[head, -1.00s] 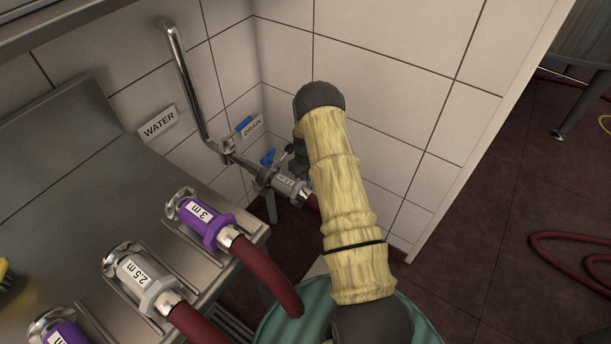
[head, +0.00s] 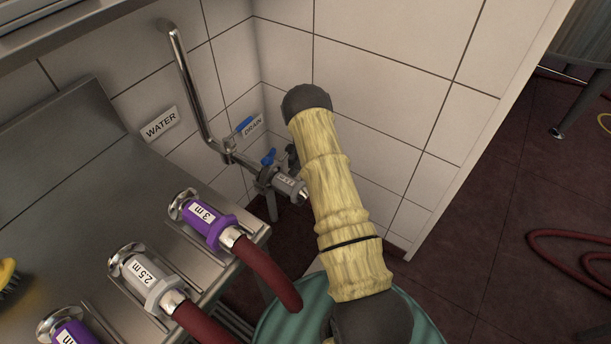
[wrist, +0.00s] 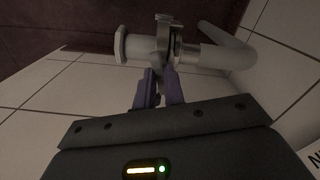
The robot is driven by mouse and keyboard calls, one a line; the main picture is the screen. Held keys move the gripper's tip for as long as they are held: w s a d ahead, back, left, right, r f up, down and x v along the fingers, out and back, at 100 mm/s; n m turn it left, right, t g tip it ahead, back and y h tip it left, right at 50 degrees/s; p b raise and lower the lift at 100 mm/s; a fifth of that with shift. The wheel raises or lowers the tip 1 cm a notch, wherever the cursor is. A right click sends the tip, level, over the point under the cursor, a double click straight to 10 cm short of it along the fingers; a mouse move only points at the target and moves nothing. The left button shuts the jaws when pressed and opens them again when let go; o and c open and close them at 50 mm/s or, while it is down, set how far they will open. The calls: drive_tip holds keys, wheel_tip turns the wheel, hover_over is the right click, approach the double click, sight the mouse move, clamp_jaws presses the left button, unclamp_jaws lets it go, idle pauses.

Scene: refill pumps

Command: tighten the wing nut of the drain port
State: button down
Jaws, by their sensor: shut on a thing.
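The wrist view shows the clamp (wrist: 163,35) around the pipe joint. My gripper (wrist: 159,75) reaches the clamp's near side with its dark purple fingers close together. They are shut on the wing nut, which is mostly hidden between the fingertips.
The steel counter at left holds purple (head: 208,217) and grey (head: 146,278) hose fittings. A green barrel (head: 285,318) stands below my arm. The tiled wall is close behind.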

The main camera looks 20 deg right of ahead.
drive_tip(key=shift+a+m, duration=0.1)
drive_tip(key=shift+m, duration=0.5)
drive_tip(key=c, duration=1.5)
unclamp_jaws()
